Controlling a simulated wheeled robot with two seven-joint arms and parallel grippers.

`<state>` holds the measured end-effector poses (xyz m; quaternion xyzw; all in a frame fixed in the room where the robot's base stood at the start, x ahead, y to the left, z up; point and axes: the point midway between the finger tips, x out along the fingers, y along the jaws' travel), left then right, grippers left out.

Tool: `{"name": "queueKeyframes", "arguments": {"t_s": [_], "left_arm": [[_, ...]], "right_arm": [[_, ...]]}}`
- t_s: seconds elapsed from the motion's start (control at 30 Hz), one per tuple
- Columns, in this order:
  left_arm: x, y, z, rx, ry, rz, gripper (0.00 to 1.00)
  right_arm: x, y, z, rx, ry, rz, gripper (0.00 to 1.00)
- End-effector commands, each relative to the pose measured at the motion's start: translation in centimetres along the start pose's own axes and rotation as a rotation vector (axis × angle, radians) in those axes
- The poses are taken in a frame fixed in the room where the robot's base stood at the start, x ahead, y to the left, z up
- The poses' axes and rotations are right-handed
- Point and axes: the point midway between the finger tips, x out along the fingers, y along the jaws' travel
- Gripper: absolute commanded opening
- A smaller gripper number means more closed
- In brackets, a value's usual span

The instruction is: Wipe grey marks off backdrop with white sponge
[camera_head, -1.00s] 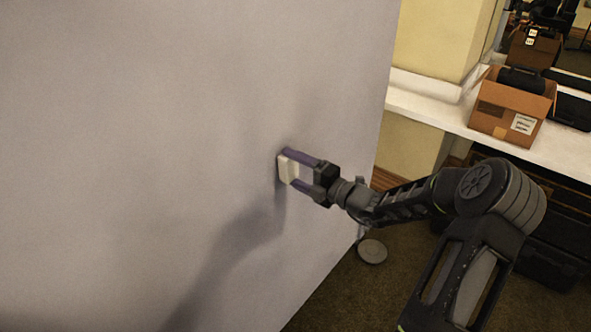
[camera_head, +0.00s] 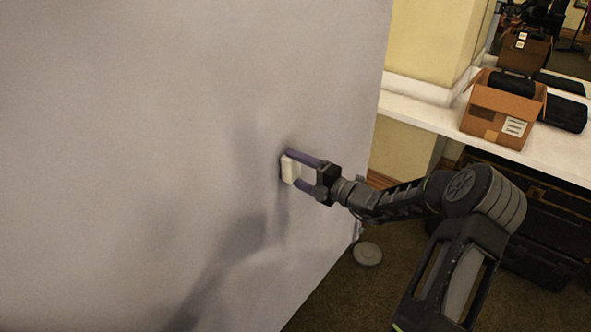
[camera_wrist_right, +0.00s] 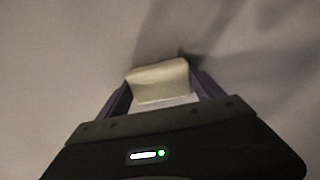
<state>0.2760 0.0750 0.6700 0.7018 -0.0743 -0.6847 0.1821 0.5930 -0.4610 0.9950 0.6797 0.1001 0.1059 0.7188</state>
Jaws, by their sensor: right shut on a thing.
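The backdrop (camera_head: 150,110) is a large pale grey upright panel filling the left and middle of the head view. My right gripper (camera_head: 299,170) is shut on the white sponge (camera_head: 290,169) and holds it at the backdrop's surface, toward the panel's right edge. In the right wrist view the sponge (camera_wrist_right: 160,80) sits between the purple fingers, at or very near the panel. Dark soft patches show on the backdrop around and below the sponge; I cannot tell grey marks from the arm's shadow. My left gripper is out of view.
Right of the panel, a white counter (camera_head: 420,112) bears an open cardboard box (camera_head: 502,108) and dark cases. A round grey disc (camera_head: 368,253) lies on the brown carpet beside the panel's lower right edge. Black cases (camera_head: 545,275) stand under the counter.

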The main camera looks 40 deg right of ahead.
Motion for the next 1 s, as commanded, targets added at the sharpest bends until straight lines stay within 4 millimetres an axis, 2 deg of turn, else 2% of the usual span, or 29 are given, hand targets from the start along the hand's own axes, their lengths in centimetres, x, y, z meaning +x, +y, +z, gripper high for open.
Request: {"name": "queueKeyframes", "arguments": {"t_s": [0.5, 0.83, 1.0], "left_arm": [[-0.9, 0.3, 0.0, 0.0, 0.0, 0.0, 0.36], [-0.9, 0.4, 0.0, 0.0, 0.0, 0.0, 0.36], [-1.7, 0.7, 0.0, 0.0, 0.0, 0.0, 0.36]], "right_arm": [[0.3, -0.1, 3.4, -0.001, 0.0, 0.001, 0.44], [0.3, -0.1, 3.7, -0.001, -0.002, 0.001, 0.44], [0.2, 0.1, 3.7, 0.0, -0.002, 0.001, 0.44]]}}
